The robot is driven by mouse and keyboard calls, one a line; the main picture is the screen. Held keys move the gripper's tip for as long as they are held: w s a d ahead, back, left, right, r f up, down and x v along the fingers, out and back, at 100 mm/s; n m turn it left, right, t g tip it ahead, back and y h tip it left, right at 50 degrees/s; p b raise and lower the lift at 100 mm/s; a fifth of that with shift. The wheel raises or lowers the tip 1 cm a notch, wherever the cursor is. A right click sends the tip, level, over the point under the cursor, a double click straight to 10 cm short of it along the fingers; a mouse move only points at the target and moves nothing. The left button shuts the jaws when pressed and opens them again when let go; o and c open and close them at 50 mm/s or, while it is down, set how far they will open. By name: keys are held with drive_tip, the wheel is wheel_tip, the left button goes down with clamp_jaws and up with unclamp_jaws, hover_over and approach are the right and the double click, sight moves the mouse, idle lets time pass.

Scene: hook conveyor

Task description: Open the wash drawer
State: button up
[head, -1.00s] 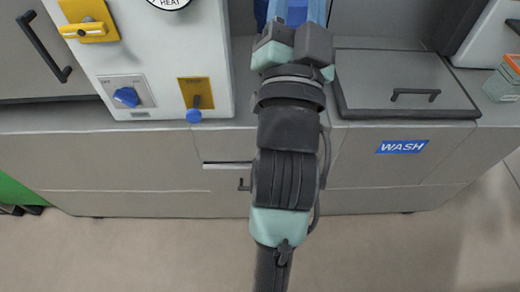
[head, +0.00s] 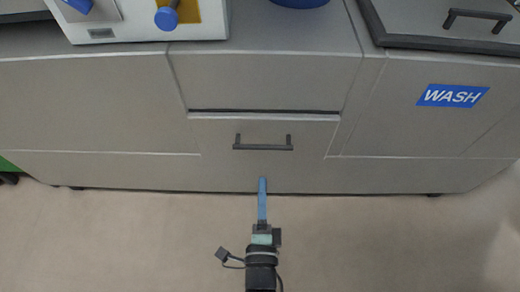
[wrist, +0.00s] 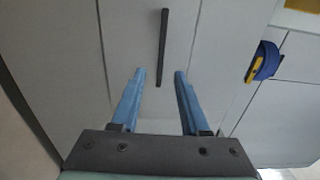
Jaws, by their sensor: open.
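The drawer front (head: 225,150) sits in the middle of the grey cabinet, with a dark horizontal bar handle (head: 263,147). A narrow dark gap runs along its top edge; I cannot tell whether that is only a seam. My gripper (head: 262,180) is low in front of the cabinet, just below the handle in the head view. In the wrist view my gripper (wrist: 160,74) is open, its two blue fingers apart and empty. There the handle (wrist: 163,47) runs upright, its lower end showing between the fingertips; I see no contact.
A blue WASH label (head: 452,95) is on the cabinet right of the drawer, below a dark-rimmed lid (head: 450,40). A blue knob on a yellow plate (head: 188,12) and a blue round object (head: 300,3) are above. The floor (head: 130,245) before the cabinet is clear.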

sight(263, 146)
drive_tip(key=w+b, duration=0.3)
drive_tip(key=w, duration=0.9)
drive_tip(key=shift+w+r+b, duration=0.15)
drive_tip(key=shift+w+b, duration=0.1)
drive_tip(key=shift+b, duration=0.05)
clamp_jaws()
idle(0.9)
